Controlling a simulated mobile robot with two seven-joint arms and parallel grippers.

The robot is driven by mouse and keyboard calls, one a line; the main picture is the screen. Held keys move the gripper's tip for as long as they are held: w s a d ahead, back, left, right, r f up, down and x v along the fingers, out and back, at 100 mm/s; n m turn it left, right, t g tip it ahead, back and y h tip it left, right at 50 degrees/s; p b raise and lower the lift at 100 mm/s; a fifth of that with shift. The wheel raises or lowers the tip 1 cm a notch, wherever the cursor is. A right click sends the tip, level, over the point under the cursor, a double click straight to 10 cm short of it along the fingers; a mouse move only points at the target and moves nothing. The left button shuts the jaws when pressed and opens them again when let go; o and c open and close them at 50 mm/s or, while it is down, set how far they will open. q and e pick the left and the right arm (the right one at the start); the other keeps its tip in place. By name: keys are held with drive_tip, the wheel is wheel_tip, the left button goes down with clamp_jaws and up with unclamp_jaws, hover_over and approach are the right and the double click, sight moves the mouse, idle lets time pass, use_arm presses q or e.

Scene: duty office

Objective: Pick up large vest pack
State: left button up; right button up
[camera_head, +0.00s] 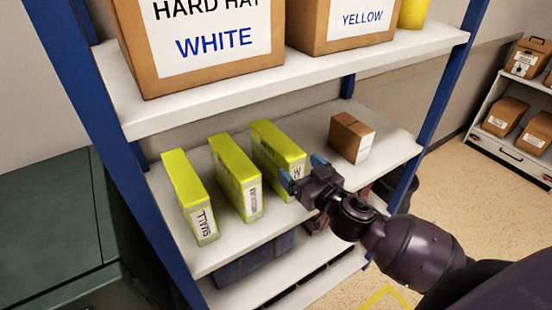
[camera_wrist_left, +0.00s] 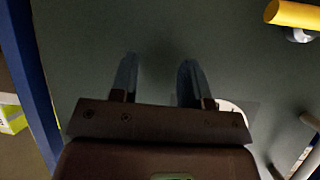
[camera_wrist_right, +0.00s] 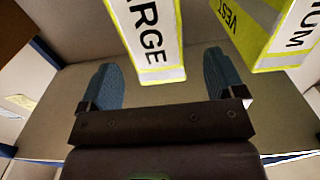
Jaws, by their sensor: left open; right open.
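The large vest pack (camera_head: 277,150) is a yellow-green box standing upright on the middle shelf, the rightmost of three alike. Its white end label reading "LARGE" shows in the right wrist view (camera_wrist_right: 155,40). My right gripper (camera_head: 300,178) is open in front of this end, partly covering its label in the head view. In the right wrist view the pack's lower end appears between the two open fingers (camera_wrist_right: 165,80), and I cannot tell whether they touch it. My left gripper (camera_wrist_left: 157,80) is open and empty, away from the shelf in front of a dark green surface.
The medium vest pack (camera_head: 236,177) stands just left of the large one, and the small pack (camera_head: 189,197) farther left. A small brown box (camera_head: 351,138) stands to the right. The upper shelf (camera_head: 300,72) with hard hat boxes overhangs. A blue post (camera_head: 436,90) bounds the right side.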

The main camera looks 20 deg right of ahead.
sight(276, 160)
drive_tip(key=shift+w+a+f+p, duration=0.15)
drive_tip(key=shift+w+p, duration=0.05)
drive_tip(key=shift+w, duration=1.05)
drive_tip(key=shift+w+a+f+p, duration=0.1)
drive_tip(key=shift+w+a+p, duration=0.1)
drive_tip(key=shift+w, duration=1.05)
drive_tip(key=c, duration=1.1)
